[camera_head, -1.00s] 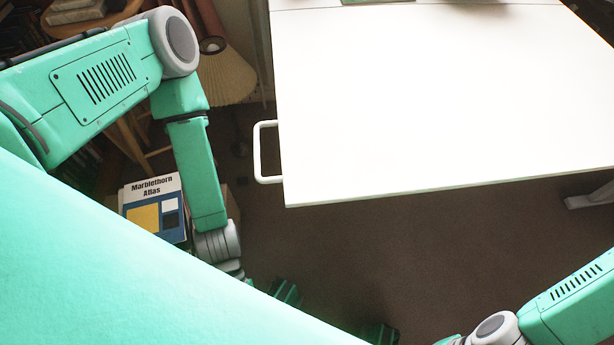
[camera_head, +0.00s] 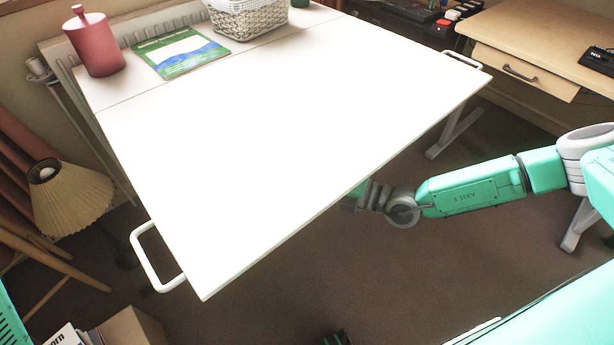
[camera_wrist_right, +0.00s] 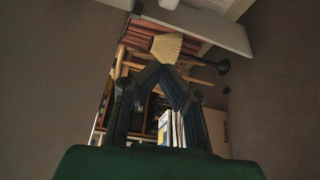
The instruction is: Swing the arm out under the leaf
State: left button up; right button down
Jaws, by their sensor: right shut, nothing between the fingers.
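The white leaf (camera_head: 270,150) lies roughly level with the tabletop behind it, meeting it at a thin seam. A white loop handle (camera_head: 155,260) sticks out at its left end. The support arm under the leaf is hidden in the head view. In the right wrist view a pale board (camera_wrist_right: 195,27) crosses the top; I cannot tell whether it is the support arm or the leaf. My right gripper (camera_head: 356,196) is partly hidden beneath the leaf's front edge. In the wrist view its fingers (camera_wrist_right: 166,66) meet, empty. A dark green tip of my left gripper (camera_head: 338,338) shows at the bottom edge.
A red canister (camera_head: 98,45), a green book (camera_head: 180,52) and a basket (camera_head: 247,18) stand on the tabletop. A wooden desk (camera_head: 540,40) is at the right. A lamp shade (camera_head: 68,200) and a cardboard box (camera_head: 130,328) are at the left. The floor before the leaf is clear.

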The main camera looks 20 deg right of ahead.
jog(key=b+x, duration=0.2)
jog(key=x, duration=0.5)
jog(key=d, duration=0.1)
jog(key=w+d+b, duration=0.1)
jog(key=w+d, duration=0.1)
jog(key=shift+d+r, duration=0.2)
jog(key=shift+d, duration=0.05)
jog(key=shift+s, duration=0.1)
jog(key=shift+d+b, duration=0.1)
jog(key=shift+b, duration=0.2)
